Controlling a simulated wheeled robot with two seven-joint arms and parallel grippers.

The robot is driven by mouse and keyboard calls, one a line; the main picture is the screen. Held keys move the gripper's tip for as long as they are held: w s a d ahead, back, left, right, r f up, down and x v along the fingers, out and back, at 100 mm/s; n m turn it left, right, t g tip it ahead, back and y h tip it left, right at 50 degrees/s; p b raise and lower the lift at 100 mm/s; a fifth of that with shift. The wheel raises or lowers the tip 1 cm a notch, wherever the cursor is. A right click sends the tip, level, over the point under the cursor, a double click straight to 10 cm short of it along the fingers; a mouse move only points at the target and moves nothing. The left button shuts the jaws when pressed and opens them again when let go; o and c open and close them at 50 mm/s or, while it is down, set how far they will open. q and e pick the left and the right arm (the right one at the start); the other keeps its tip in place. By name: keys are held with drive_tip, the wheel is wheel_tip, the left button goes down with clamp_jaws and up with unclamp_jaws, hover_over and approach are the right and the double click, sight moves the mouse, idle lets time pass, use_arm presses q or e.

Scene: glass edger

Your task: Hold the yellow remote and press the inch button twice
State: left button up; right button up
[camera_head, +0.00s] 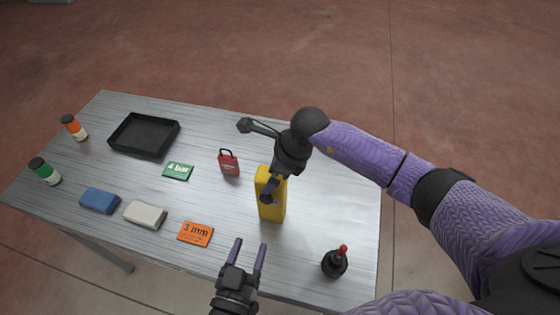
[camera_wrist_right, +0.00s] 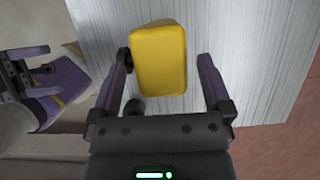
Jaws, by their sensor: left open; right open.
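The yellow remote (camera_head: 272,206) stands on the grey table, partly covered by my right gripper (camera_head: 269,190) in the head view. In the right wrist view, the remote (camera_wrist_right: 160,65) lies between the spread fingers of my right gripper (camera_wrist_right: 164,62), which is open. The remote is close to the left finger there, with a wider gap to the right finger; I cannot tell whether it touches. My left gripper (camera_head: 250,244) is open and empty at the table's front edge, left of the remote. No inch button can be made out.
On the table (camera_head: 330,190) are a red padlock (camera_head: 229,163), green card (camera_head: 178,171), orange "3 mm" card (camera_head: 195,234), white block (camera_head: 145,214), blue block (camera_head: 100,200), black tray (camera_head: 145,135), two bottles (camera_head: 74,128) and a black red-topped object (camera_head: 335,263). The right side is mostly clear.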

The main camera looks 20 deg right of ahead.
clamp_jaws()
use_arm(q)
clamp_jaws()
idle(0.4)
idle(1.5)
